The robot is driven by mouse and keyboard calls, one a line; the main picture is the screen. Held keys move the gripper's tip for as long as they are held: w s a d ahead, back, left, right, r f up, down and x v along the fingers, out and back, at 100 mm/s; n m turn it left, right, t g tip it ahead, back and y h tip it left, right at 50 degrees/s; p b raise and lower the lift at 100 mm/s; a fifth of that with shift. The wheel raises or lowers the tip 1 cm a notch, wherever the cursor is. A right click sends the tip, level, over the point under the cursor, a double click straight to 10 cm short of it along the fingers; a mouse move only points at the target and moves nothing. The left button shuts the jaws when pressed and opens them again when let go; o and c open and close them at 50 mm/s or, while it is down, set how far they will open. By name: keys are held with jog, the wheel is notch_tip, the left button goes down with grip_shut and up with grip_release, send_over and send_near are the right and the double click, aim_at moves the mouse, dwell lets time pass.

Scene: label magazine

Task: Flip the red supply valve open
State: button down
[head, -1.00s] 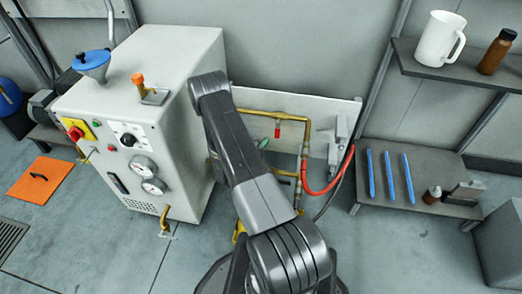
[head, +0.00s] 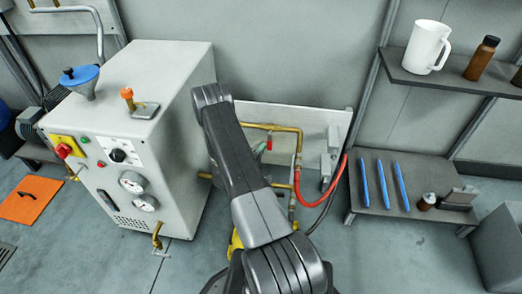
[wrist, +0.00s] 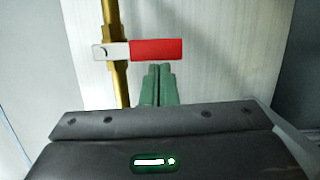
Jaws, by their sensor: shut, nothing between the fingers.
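The supply valve's red lever (wrist: 156,50) shows in the wrist view, crosswise to the brass pipe (wrist: 113,75), with a pale metal end at the pipe. In the head view the red lever (head: 269,145) is a small patch just below the horizontal brass pipe, partly hidden by my arm. My gripper (wrist: 158,70) has green fingers that are shut together and empty. Their tips are just below the red lever in the wrist view, beside the pipe; I cannot tell whether they touch it. In the head view only a bit of the green fingers shows, left of the lever.
A grey machine cabinet (head: 130,120) with gauges, a blue funnel (head: 80,80) and an orange-topped fitting stands left. A red hose (head: 318,198) curves right of the pipes. Shelves at right hold a white jug (head: 427,47), brown bottle (head: 481,58) and blue sticks (head: 382,183).

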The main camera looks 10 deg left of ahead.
aim_at(271, 148)
jog(key=shift+d+f+n+b, duration=0.2)
jog(key=shift+n+b, duration=0.1)
jog(key=shift+n, duration=0.1)
jog(key=d+n+b, duration=0.1)
jog(key=n, duration=0.1)
jog(key=d+n+t+b, duration=0.1)
jog(key=n+b, duration=0.1)
jog(key=shift+d+f+n, duration=0.3)
jog(key=shift+d+f, duration=0.05)
jog(key=shift+d, duration=0.05)
jog(key=shift+d+r+n+t+y+b, duration=0.15)
jog(key=shift+d+r+n+b, duration=0.3)
jog(key=shift+d, duration=0.35)
jog(key=shift+d+r+n+t+y+b, duration=0.1)
jog(key=shift+d+r+n+b, duration=0.3)
jog(key=shift+d+b, duration=0.35)
jog(key=shift+d+r+n+t+y+b, duration=0.2)
jog(key=shift+d+r+b, duration=0.3)
jog(key=shift+d, duration=0.35)
